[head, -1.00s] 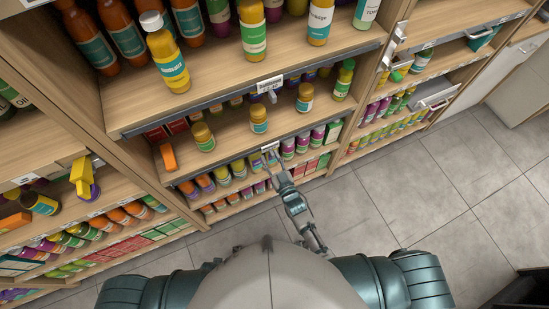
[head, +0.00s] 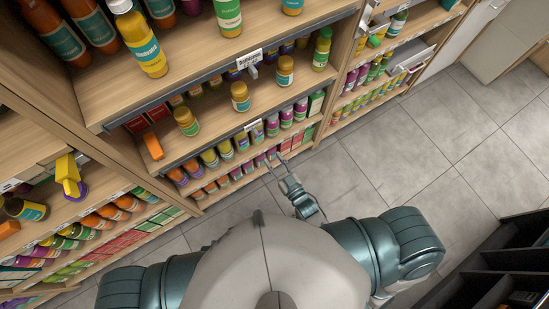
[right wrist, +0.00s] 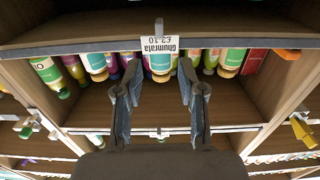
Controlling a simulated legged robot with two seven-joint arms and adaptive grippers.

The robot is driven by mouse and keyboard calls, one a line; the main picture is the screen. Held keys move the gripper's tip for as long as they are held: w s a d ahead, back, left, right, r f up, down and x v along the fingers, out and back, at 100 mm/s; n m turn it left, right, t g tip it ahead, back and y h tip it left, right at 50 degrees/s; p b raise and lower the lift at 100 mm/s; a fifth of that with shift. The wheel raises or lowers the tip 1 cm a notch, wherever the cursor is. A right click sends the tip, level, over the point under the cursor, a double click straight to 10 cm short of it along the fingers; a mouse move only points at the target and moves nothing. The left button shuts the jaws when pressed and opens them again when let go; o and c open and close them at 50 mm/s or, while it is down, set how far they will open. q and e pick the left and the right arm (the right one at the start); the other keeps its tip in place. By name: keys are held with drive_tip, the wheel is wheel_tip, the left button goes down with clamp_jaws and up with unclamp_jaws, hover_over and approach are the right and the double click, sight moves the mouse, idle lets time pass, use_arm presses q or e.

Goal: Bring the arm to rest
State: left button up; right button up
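My right gripper (head: 276,163) is below the middle of the head view, in front of the lower shelves. In the right wrist view my right gripper (right wrist: 159,70) shows two grey fingers spread apart with nothing between them. Beyond the fingers, a price tag (right wrist: 159,46) hangs on a shelf edge and looks upside down. My left gripper is not in view.
The wooden shelf unit (head: 190,88) fills the upper left, with several bottles and jars. A yellow bottle (head: 140,42) stands on an upper shelf. Grey tiled floor (head: 400,160) is open at right. A dark rack (head: 500,255) stands at lower right.

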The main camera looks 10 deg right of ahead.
drive_tip(key=s+d+f+g+h, duration=0.1)
drive_tip(key=s+d+f+g, duration=0.2)
drive_tip(key=f, duration=0.5)
drive_tip(key=s+d+f+g+h, duration=0.2)
drive_tip(key=f, duration=0.5)
drive_tip(key=s+d+f+g+h, duration=0.1)
drive_tip(key=s+d+f+g, duration=0.2)
drive_tip(key=f, duration=0.5)
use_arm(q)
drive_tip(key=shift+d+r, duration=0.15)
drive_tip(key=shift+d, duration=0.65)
use_arm(e)
drive_tip(key=s+d+f+m+g+h, duration=0.1)
drive_tip(key=s+d+f+g, duration=0.2)
drive_tip(key=s+f, duration=0.2)
drive_tip(key=s+d+f+g+h, duration=0.1)
drive_tip(key=s+d+f+g, duration=0.2)
drive_tip(key=s+f, duration=0.3)
drive_tip(key=s+g, duration=0.1)
drive_tip(key=s, duration=0.3)
drive_tip(key=shift+s+d+f+m+g, duration=0.15)
drive_tip(key=shift+s+d+m+g, duration=0.15)
drive_tip(key=shift+s+d+m, duration=0.1)
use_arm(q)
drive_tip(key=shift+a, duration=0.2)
use_arm(e)
drive_tip(key=shift+a, duration=0.1)
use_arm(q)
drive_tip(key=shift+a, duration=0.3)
